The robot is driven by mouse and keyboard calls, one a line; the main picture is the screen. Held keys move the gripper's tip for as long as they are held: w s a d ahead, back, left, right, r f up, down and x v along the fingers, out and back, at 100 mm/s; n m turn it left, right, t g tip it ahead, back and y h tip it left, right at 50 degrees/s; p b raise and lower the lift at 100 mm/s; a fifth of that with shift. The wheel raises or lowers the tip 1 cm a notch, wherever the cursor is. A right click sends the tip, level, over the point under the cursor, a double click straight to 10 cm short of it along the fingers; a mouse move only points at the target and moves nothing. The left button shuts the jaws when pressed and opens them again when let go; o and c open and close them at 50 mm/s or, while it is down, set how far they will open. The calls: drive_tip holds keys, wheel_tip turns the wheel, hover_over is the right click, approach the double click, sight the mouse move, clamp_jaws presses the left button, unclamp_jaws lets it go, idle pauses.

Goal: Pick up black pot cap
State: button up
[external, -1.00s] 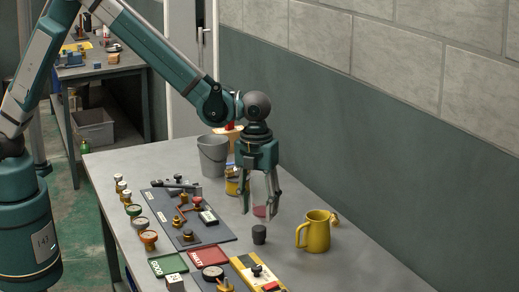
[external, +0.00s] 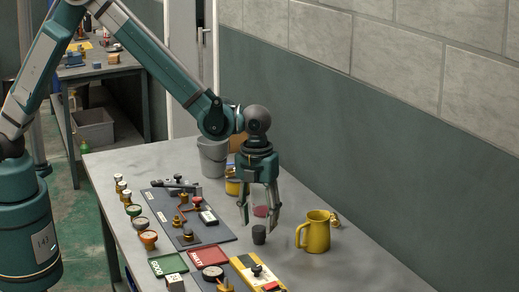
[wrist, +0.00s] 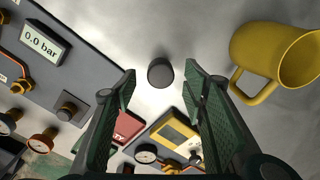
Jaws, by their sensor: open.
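The black pot cap (external: 259,234) is a small dark cylinder standing on the grey table. In the wrist view the cap (wrist: 160,72) shows top centre, ahead of and between the fingertips. My gripper (external: 259,222) is open and points down just above the cap. In the wrist view my gripper (wrist: 160,88) has its two green-padded fingers wide apart with nothing between the pads. In the external view the fingers seem close over the cap; the exact height gap is hard to tell.
A yellow mug (external: 318,232) stands close to the right of the cap. A dark board (external: 190,212) with brass fittings and a gauge lies to the left. Red (external: 208,256) and green (external: 168,264) trays and a yellow meter (external: 250,266) lie in front. A grey bucket (external: 212,158) stands behind.

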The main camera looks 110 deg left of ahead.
sight(259, 228)
drive_tip(key=shift+w+f, duration=0.1)
drive_tip(key=shift+f, duration=1.9)
drive_tip(key=shift+c, duration=0.2)
drive_tip(key=c, duration=1)
